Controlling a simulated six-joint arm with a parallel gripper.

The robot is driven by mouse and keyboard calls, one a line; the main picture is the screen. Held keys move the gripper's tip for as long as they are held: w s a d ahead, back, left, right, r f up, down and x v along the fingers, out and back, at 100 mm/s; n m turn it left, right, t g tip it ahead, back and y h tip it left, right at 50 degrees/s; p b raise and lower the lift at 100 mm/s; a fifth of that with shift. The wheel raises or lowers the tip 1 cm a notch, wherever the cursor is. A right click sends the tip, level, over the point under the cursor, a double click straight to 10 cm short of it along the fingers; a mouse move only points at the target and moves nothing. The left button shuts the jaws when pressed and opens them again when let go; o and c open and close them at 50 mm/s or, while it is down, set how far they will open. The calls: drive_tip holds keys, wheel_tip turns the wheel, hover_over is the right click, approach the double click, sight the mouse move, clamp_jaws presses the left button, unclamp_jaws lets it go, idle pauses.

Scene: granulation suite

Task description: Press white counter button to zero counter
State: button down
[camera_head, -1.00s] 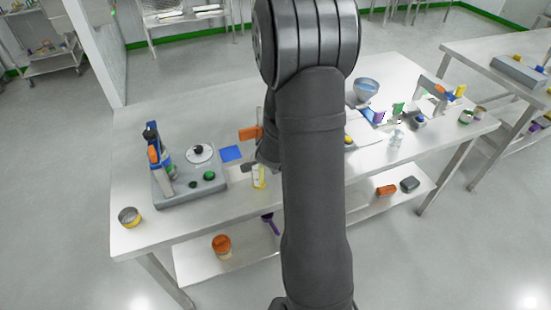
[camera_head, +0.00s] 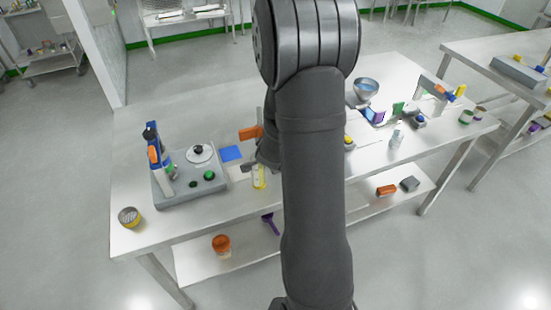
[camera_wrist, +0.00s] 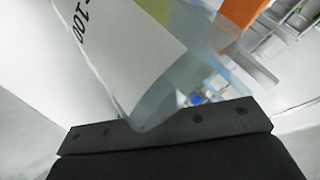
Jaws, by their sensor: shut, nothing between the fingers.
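My gripper (camera_head: 266,152) shows only partly in the head view, at the left edge of my arm, above the middle of the bench. It is shut and empty. Its dark front edge fills the bottom of the wrist view (camera_wrist: 165,128). A clear vessel (camera_wrist: 165,85) with a white label ending in "-100" stands tilted in the picture, very close in front of the gripper; I cannot tell whether they touch. An orange part (camera_wrist: 240,12) is behind it, and an orange block (camera_head: 250,132) shows beside my gripper in the head view. I cannot make out the white counter button; my arm hides part of this area.
A yellow-marked item (camera_head: 259,178) is below my gripper. A bowl (camera_head: 366,88) and a bottle (camera_head: 396,137) stand to the right.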

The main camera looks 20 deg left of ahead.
drive_tip(key=shift+f, duration=0.45)
drive_tip(key=shift+f, duration=0.5)
idle(0.7)
idle(0.4)
drive_tip(key=shift+r, duration=0.95)
drive_tip(key=shift+r, duration=2.5)
drive_tip(key=shift+f, duration=0.1)
drive_tip(key=shift+r, duration=1.15)
